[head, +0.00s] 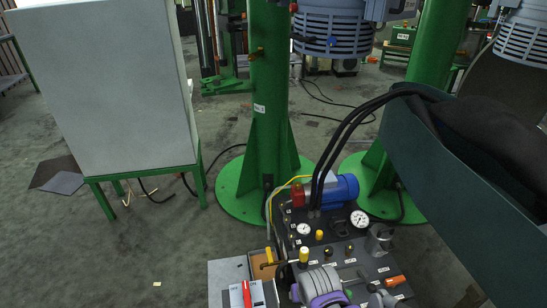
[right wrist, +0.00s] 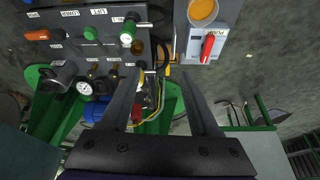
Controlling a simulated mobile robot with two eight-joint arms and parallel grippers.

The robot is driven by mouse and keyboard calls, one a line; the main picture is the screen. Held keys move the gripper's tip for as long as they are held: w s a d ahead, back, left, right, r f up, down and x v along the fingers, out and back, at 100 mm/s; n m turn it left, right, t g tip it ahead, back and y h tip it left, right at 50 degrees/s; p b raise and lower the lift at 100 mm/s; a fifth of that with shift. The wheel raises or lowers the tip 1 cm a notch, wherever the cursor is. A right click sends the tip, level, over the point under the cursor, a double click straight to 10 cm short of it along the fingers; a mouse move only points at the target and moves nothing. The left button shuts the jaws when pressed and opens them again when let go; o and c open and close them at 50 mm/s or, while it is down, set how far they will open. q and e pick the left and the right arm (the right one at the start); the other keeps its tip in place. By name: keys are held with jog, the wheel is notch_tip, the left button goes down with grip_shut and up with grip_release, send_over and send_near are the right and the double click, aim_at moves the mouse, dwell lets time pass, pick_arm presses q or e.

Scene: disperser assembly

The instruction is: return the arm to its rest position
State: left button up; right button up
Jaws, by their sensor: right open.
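My right gripper (right wrist: 163,80) shows in the right wrist view with its two dark fingers apart and nothing visible between them. It faces the control panel (right wrist: 75,62); I cannot tell the exact gap to it. In the head view, a grey and purple part at the bottom centre appears to be my right arm, over the front of the control panel (head: 350,252). The right fingers cannot be clearly made out there. My left gripper is in neither view.
The panel carries gauges (head: 360,219), a blue motor (head: 340,190) and knobs. A switch box with a red switch (right wrist: 208,47) sits beside it. Green columns (head: 268,100) stand behind. A grey cabinet (head: 105,80) is at left. Open floor lies at lower left.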

jog(key=s+d+r+m, duration=0.1)
jog(key=s+d+r, duration=0.1)
jog(key=s+d, duration=0.5)
jog(key=s+d+r, duration=0.1)
jog(key=s+d, duration=0.2)
jog(key=s, duration=0.8)
pick_arm(q)
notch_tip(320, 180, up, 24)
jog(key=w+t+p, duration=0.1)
jog(key=p, duration=1.9)
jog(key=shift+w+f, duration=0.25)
pick_arm(e)
notch_tip(320, 180, up, 24)
jog(key=w+t, duration=0.1)
jog(key=w, duration=0.1)
jog(key=shift+w+a, duration=0.15)
jog(key=shift+w, duration=0.05)
